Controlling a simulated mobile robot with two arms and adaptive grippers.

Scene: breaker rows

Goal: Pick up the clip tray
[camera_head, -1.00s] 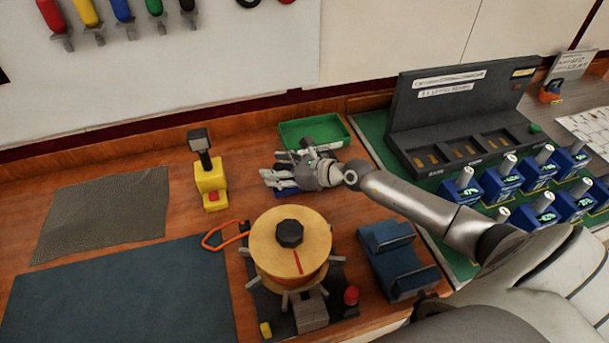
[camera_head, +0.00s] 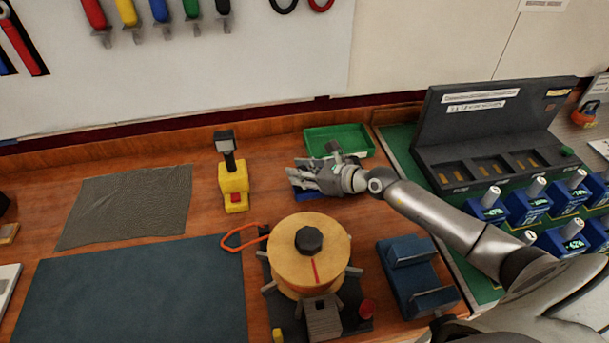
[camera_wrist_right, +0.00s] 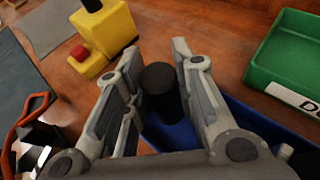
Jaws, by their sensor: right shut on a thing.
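A small blue tray, apparently the clip tray (camera_head: 304,196), is mostly hidden under my right gripper (camera_head: 298,176) in the head view. In the right wrist view the blue tray (camera_wrist_right: 248,118) shows below and beside the fingers. A black round post (camera_wrist_right: 160,88) stands up at the tray, between the two fingers. My right gripper (camera_wrist_right: 156,50) is shut on this post. Whether the tray is clear of the table cannot be told. My left gripper is not in view.
A green tray (camera_head: 318,136) stands just behind the gripper. A yellow device (camera_head: 233,182) with a red button stands to its left. A wooden spool (camera_head: 297,263) and a blue cradle (camera_head: 405,252) stand in front. The dark mat (camera_head: 140,295) is clear.

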